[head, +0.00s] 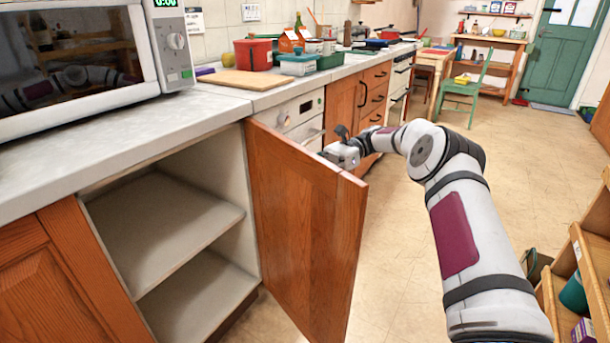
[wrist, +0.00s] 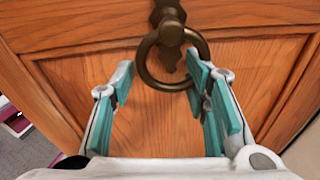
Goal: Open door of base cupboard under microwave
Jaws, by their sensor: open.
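The microwave (head: 75,55) stands on the worktop at the left in the head view. Below it is the base cupboard (head: 170,215), with its wooden door (head: 305,230) swung wide open and two bare shelf levels showing. In the head view my gripper (head: 343,150) is at the far side of the door, near its top edge, and its fingers are mostly hidden. In the wrist view the door's brass ring handle (wrist: 171,57) hangs in front of my gripper (wrist: 163,100). The teal-padded fingers are apart, on either side of the ring's lower part, with the right finger overlapping the ring's right side.
Another wooden cupboard front (head: 70,280) is closed at the left. A chopping board (head: 240,80) and a red pot (head: 254,53) are on the worktop. Open shelving (head: 590,250) stands at the right. The floor (head: 400,230) beyond the door is clear.

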